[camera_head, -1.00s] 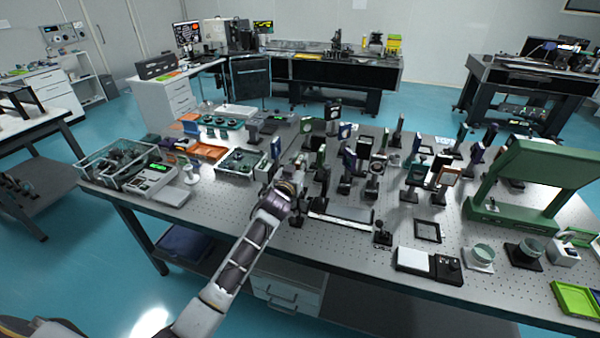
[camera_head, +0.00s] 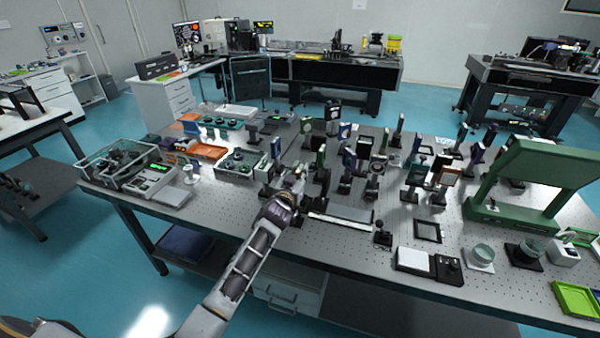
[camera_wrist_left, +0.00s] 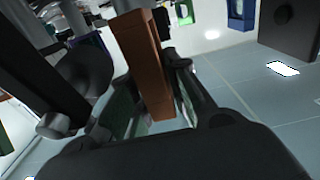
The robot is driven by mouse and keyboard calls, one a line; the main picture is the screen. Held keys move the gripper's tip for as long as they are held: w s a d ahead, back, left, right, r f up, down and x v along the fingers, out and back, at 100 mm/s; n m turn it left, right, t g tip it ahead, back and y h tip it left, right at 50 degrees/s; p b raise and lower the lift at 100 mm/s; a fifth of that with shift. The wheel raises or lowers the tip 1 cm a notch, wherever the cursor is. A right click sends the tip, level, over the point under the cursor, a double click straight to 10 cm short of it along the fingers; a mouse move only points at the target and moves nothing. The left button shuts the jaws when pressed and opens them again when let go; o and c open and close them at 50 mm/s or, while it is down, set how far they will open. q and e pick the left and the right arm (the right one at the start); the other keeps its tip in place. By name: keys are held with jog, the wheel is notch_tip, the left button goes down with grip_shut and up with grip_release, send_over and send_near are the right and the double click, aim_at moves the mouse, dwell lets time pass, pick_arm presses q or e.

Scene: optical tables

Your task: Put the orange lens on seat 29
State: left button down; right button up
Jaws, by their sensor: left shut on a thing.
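My left gripper (camera_head: 293,184) is over the front middle of the perforated optical table, beside a cluster of upright mounts. In the left wrist view, its fingers (camera_wrist_left: 155,100) are shut on an orange-brown, slab-like piece, which I take as the orange lens (camera_wrist_left: 147,65). The piece stands tilted between the fingers, and its upper end runs toward the top of the picture. In the head view the held piece is too small and covered to make out. I cannot tell which spot is seat 29; no number is readable. My right gripper is not in view.
Several dark posts and mounts stand close right of the gripper, including a dark blue one (camera_head: 349,160). A green frame (camera_head: 530,185) stands at right. A clear-walled bin (camera_head: 100,165) and orange tray (camera_head: 207,151) are at left.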

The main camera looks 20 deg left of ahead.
pick_arm(q)
jog(key=c, duration=1.6)
grip_release()
jog(key=shift+f, duration=0.15)
jog(key=shift+o, duration=1.1)
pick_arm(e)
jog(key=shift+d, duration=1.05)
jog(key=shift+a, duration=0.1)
